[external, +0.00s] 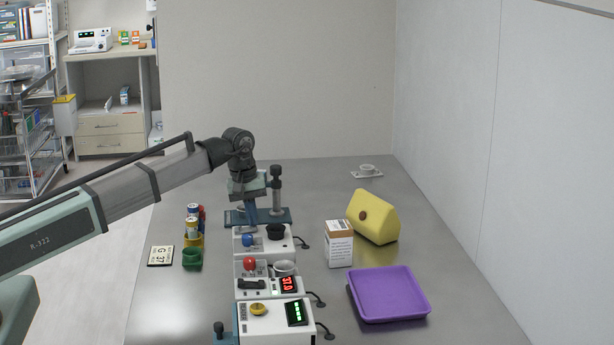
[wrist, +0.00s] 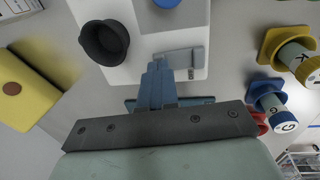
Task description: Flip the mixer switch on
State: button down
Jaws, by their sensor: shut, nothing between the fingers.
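The likely mixer is the white box (external: 276,245) at the far end of a row of devices. It carries a blue knob (external: 247,240) and a black cup (external: 275,231). In the wrist view the white box (wrist: 140,72) shows the black cup (wrist: 104,42) and a grey-blue switch plate (wrist: 185,56) with a small label beside it. My gripper (external: 251,222) is shut and empty, pointing down over the box's far edge. In the wrist view its fingertips (wrist: 159,64) overlap the near end of the switch plate. I cannot tell whether they touch it, nor the switch's position.
Two more devices stand nearer, one with a red display (external: 288,284), one with a green display (external: 297,312). A stand (external: 277,192) is close behind my gripper. Left are canisters (external: 192,228).

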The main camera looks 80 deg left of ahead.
dwell(0.3)
jog(key=shift+w+f, duration=0.15)
jog(key=shift+f, duration=0.1)
jog(key=shift+s+r, duration=0.3)
jog(key=shift+s, duration=0.45)
notch_tip(320, 180, up, 14)
jog(key=w, duration=0.2)
dwell(0.6)
jog(key=shift+a+f, duration=0.1)
dwell(0.4)
